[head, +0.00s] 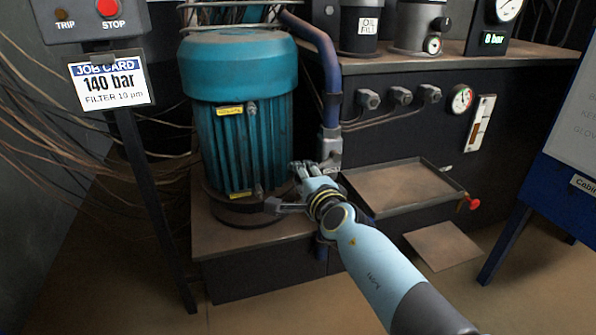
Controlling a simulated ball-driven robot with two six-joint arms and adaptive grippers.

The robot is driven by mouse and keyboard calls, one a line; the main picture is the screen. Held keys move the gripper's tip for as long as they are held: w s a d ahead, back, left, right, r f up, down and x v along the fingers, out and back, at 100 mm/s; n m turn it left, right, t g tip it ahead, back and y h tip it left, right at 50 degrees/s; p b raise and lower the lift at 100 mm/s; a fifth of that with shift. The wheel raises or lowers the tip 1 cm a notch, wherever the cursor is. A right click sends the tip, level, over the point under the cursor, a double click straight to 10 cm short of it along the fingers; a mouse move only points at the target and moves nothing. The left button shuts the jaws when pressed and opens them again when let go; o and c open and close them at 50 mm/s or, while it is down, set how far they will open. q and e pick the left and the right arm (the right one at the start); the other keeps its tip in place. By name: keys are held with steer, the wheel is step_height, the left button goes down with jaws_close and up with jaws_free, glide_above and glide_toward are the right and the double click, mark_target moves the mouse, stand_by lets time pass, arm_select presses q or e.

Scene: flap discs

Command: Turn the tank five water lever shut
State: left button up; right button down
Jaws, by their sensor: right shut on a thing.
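My right gripper (293,188) reaches in from the lower right, at the right side of the teal motor. It is shut on a small part by the grey valve (330,148) on the blue pipe; its fingers hide most of this part, and I cannot tell for sure whether it is a lever. No tank five label and no clearly seen water lever show. My left gripper is not in view.
The ribbed teal motor (240,125) stands just left of my gripper. A shallow drip tray (400,188) with a red knob (474,204) lies to the right. A stop-button post with a job card (110,83) stands at left, before loose cables.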

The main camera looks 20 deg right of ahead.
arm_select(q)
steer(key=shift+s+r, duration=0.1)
arm_select(e)
steer(key=shift+s+d+f+n+h, duration=0.15)
steer(key=shift+f+n, duration=0.25)
steer(key=shift+f, duration=0.15)
steer(key=shift+s+d+f+n+h, duration=0.1)
steer(key=shift+d+f+n+h, duration=0.05)
steer(key=shift+f+n, duration=0.35)
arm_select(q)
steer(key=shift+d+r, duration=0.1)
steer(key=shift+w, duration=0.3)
arm_select(e)
steer(key=c, duration=1.2)
jaws_free()
steer(key=shift+d, duration=0.1)
steer(key=shift+c, duration=0.2)
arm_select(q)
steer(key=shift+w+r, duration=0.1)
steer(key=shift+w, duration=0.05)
arm_select(e)
steer(key=shift+r, duration=0.15)
steer(key=shift+r, duration=0.1)
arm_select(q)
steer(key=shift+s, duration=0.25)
arm_select(e)
steer(key=s+r, duration=0.2)
steer(key=s, duration=0.9)
steer(key=shift+s+d, duration=0.2)
steer(key=shift+s, duration=0.15)
